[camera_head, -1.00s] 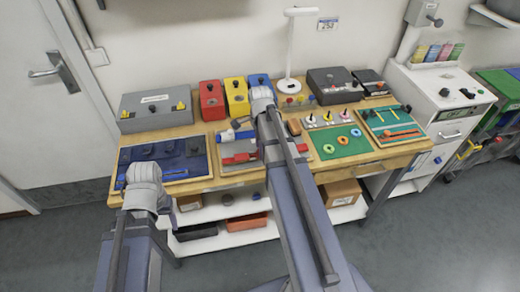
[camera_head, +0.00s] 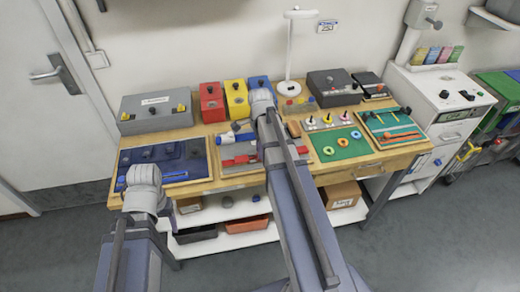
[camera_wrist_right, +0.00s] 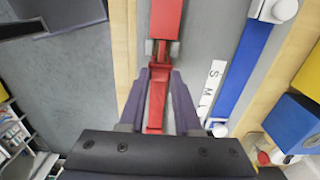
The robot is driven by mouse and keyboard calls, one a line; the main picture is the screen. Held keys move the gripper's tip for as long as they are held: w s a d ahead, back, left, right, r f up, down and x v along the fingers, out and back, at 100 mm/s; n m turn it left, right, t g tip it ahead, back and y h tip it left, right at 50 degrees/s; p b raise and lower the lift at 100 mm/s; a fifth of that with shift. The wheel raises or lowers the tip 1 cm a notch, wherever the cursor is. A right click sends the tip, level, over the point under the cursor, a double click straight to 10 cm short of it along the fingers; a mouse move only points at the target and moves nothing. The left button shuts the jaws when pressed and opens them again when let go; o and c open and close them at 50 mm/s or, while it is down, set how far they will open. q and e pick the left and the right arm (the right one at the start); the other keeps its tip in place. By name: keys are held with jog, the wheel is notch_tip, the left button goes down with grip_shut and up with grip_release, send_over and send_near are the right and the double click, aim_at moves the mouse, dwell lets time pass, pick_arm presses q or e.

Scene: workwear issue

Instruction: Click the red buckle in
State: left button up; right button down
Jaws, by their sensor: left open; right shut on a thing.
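In the right wrist view my right gripper (camera_wrist_right: 158,88) is shut on the red buckle tongue (camera_wrist_right: 156,108). The tongue points up the picture to the red buckle housing (camera_wrist_right: 166,18), between two small grey blocks. Its narrow front end is at the housing's mouth; I cannot tell whether it is latched. In the head view the red buckle parts (camera_head: 240,159) lie on a grey board, left of my right arm, which hides the right fingers. My left gripper (camera_head: 143,176) is over the dark blue board at the left; its fingers are mostly hidden.
A blue strap (camera_wrist_right: 243,68) and a white size label (camera_wrist_right: 212,88) lie right of the buckle. Red (camera_head: 212,102), yellow (camera_head: 236,98) and blue boxes stand behind the board. A green mat (camera_head: 341,145) with rings lies to the right. A white lamp (camera_head: 290,88) stands at the back.

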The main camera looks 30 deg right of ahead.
dwell(0.8)
jog(key=a, duration=0.1)
jog(key=w+a, duration=0.1)
jog(key=a, duration=0.1)
jog(key=shift+a, duration=0.2)
jog(key=c, duration=0.6)
grip_release()
jog(key=shift+r, duration=0.1)
notch_tip(320, 180, up, 8)
jog(key=p, duration=0.7)
jog(key=shift+f+p, duration=0.2)
jog(key=shift+p, duration=0.2)
